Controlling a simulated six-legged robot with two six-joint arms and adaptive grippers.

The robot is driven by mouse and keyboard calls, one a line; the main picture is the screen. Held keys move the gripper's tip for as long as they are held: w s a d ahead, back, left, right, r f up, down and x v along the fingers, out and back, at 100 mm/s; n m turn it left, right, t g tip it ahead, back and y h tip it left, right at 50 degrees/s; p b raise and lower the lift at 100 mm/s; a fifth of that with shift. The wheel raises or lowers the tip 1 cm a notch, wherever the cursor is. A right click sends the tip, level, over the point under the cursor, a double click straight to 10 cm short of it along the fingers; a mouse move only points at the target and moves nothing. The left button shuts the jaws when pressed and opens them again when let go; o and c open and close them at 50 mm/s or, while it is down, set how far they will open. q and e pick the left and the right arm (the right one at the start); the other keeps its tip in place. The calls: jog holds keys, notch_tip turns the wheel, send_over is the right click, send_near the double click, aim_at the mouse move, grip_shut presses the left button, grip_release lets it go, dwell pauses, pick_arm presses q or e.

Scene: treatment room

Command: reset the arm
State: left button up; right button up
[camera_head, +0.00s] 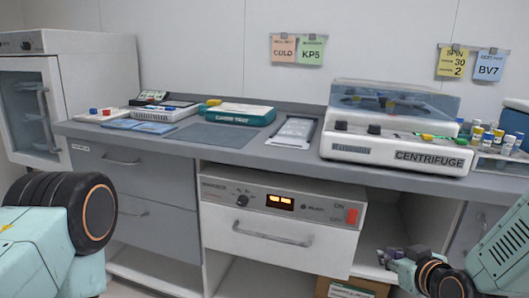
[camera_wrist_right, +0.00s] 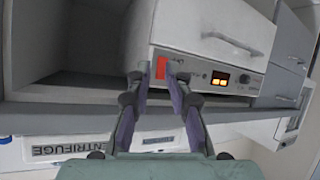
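My right gripper (camera_head: 392,256) is low at the right in the head view, in front of the open shelf space right of the white drawer unit (camera_head: 275,255). In the wrist view, which is turned upside down, its fingers (camera_wrist_right: 159,75) are spread apart with nothing held between them. The red ON/OFF switch (camera_head: 352,216) of the unit shows between the fingertips in that view (camera_wrist_right: 161,68), beyond them; I cannot tell any contact. My left arm shows only as a teal and black link at the lower left. The left gripper is out of view.
The grey counter (camera_head: 240,155) bears a centrifuge (camera_head: 395,125), a green-lidded box (camera_head: 238,114), a tray (camera_head: 292,132) and racks with capped tubes. A glass-door cabinet (camera_head: 35,110) stands at the left. A cardboard box (camera_head: 350,288) sits low under the counter.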

jog(key=s+d+f+m+g+p, duration=0.15)
jog(key=s+f+m+g, duration=0.35)
jog(key=s+f, duration=0.8)
pick_arm(q)
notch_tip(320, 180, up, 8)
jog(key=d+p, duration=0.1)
jog(key=p, duration=0.3)
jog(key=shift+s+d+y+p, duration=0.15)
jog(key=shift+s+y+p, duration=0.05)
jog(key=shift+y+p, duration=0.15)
pick_arm(e)
jog(key=s+a+f+g, duration=0.1)
jog(key=s+g, duration=0.1)
jog(key=s, duration=0.6)
jog(key=s+a+f+n+g, duration=0.1)
jog(key=s+f+g, duration=0.1)
jog(key=s, duration=0.6)
jog(key=s+a+f+g+h, duration=0.1)
jog(key=s+a+g, duration=0.1)
jog(key=s, duration=0.7)
jog(key=shift+f+n+g, duration=0.2)
jog(key=shift+n+g, duration=0.1)
jog(key=shift+g, duration=0.5)
